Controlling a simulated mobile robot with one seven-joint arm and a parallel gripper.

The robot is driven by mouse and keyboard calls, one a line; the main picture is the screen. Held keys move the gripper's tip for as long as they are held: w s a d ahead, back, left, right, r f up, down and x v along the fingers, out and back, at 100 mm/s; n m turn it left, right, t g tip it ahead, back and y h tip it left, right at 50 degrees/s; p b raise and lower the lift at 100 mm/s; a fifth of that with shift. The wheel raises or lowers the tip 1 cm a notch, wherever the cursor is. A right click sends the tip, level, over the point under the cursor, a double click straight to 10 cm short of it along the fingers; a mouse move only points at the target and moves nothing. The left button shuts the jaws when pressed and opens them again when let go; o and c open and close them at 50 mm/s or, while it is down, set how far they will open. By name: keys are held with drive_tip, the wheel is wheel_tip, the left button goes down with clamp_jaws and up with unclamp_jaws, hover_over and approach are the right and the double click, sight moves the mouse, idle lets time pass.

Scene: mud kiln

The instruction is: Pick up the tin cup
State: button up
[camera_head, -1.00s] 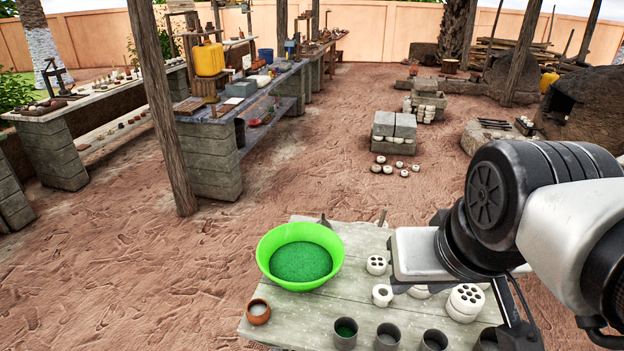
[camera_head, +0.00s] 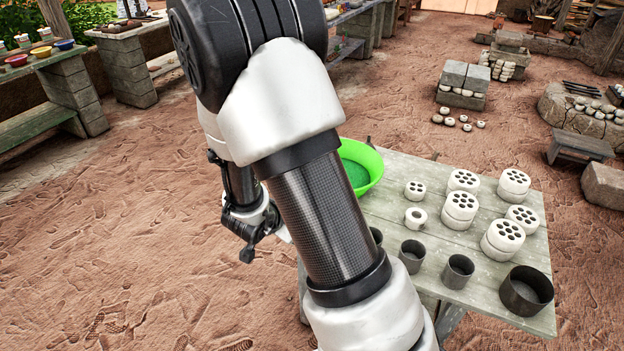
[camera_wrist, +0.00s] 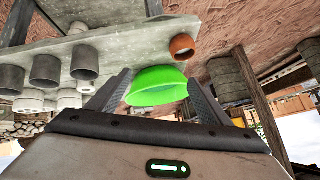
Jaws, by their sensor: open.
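Several grey metal cups stand upright along the near edge of the table. In the head view they include a small cup (camera_head: 412,255), another small cup (camera_head: 458,270) and one partly hidden behind my arm; I cannot tell which is the tin cup. The wrist view is upside down and shows grey cups (camera_wrist: 85,63) at its left, outside my jaws. My gripper (camera_wrist: 159,78) is open with nothing held between its fingers. The green basin (camera_wrist: 158,86) shows beyond and between the fingers.
The wooden table (camera_head: 400,185) also bears white perforated blocks (camera_head: 463,180), a wide dark pot (camera_head: 525,290) and the green basin (camera_head: 362,165). A brown clay cup (camera_wrist: 182,46) shows in the wrist view. Bare ground lies left of the table.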

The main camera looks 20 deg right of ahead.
drive_tip(key=s+d+f+m+g+h+b, duration=0.2)
drive_tip(key=s+d+f+g+h+b, duration=0.1)
drive_tip(key=s+d+f+h, duration=0.55)
drive_tip(key=shift+y, duration=0.65)
drive_tip(key=x, duration=0.8)
drive_tip(key=s+x, duration=0.1)
drive_tip(key=x, duration=0.3)
drive_tip(key=shift+d+b, duration=0.25)
drive_tip(key=shift+b, duration=0.15)
drive_tip(key=shift+b+x, duration=0.35)
drive_tip(key=shift+x, duration=2.7)
drive_tip(key=shift+a+f, duration=0.1)
drive_tip(key=c, duration=1.2)
